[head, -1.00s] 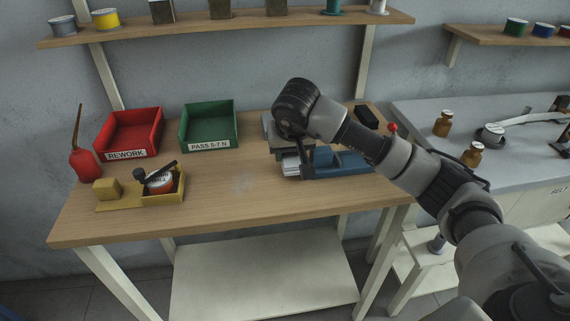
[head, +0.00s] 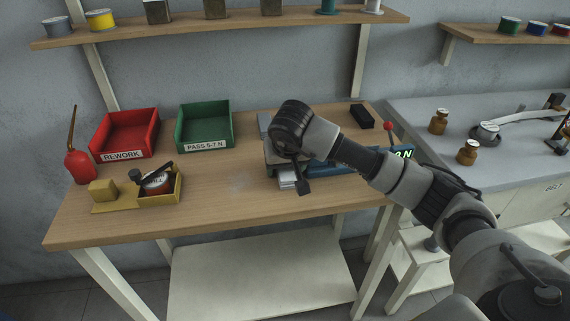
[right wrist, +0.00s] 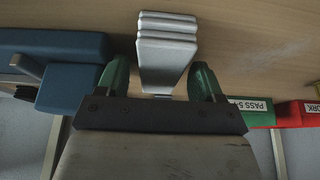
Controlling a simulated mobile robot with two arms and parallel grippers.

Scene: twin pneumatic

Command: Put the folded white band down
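The folded white band (right wrist: 166,50) shows in the right wrist view as a pale stack of several folds over the wooden bench top. Its near end reaches between the two green fingertips of my right gripper (right wrist: 161,82). The fingers stand apart, with a narrow gap on each side of the band. In the head view the band (head: 287,181) is partly hidden under my right gripper (head: 303,186), at the near left end of the blue device. It looks to be at bench height, but contact with the bench is hard to see. My left gripper is not in view.
The blue device (head: 342,154) with a lit display and red knob is close beside the band. A green PASS tray (head: 206,147) and red REWORK tray (head: 123,155) stand left, with a yellow holder (head: 176,188) in front. The bench middle is clear.

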